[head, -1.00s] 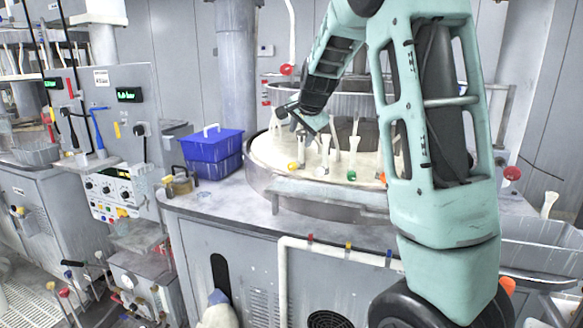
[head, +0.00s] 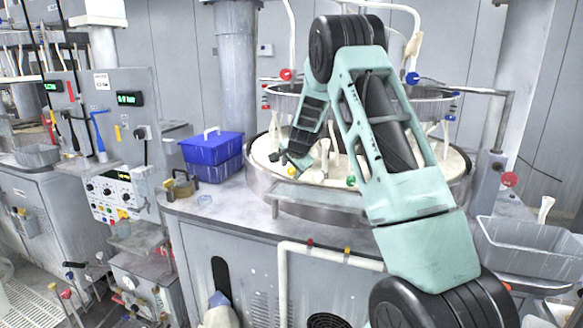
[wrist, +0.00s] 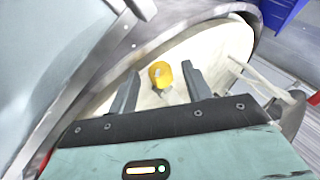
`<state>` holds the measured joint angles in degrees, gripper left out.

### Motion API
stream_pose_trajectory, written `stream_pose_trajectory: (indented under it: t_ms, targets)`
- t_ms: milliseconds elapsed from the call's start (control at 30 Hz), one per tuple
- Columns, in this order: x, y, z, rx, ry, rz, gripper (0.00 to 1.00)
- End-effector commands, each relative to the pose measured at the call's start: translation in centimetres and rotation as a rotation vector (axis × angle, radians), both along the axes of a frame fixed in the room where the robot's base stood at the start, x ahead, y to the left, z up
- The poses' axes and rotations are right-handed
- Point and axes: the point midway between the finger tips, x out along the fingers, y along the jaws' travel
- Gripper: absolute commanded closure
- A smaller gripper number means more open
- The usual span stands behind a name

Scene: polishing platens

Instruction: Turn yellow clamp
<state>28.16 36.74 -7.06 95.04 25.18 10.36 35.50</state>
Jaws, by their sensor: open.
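The yellow clamp (wrist: 160,74) is a small rounded yellow knob on the cream platen (wrist: 112,95). In the head view the yellow clamp (head: 291,172) sits near the platen's front left rim. My gripper (wrist: 161,80) is open, with its two grey fingers on either side of the clamp in the wrist view. No contact between fingers and clamp is visible. In the head view my gripper (head: 281,159) is just above and left of the clamp, and its fingertips are small and hard to make out.
A green clamp (head: 351,181) is right of the yellow one, with white upright posts (head: 325,158) behind. The metal rim (head: 310,205) encloses the platen. A blue box (head: 212,150) stands left on the bench, and a grey bin (head: 530,245) is at right.

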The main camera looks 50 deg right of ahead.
Motion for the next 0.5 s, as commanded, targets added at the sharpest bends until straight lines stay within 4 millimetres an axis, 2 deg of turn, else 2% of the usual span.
stream_pose_trajectory:
  t_ms: [367,400,500]
  targets:
    - [0.34,-0.26,-0.56,0.001,0.0,-0.001,0.51]
    - [0.33,-0.25,-0.55,0.001,0.0,-0.001,0.56]
    - [0.33,-0.24,-0.55,0.001,0.0,-0.001,0.84]
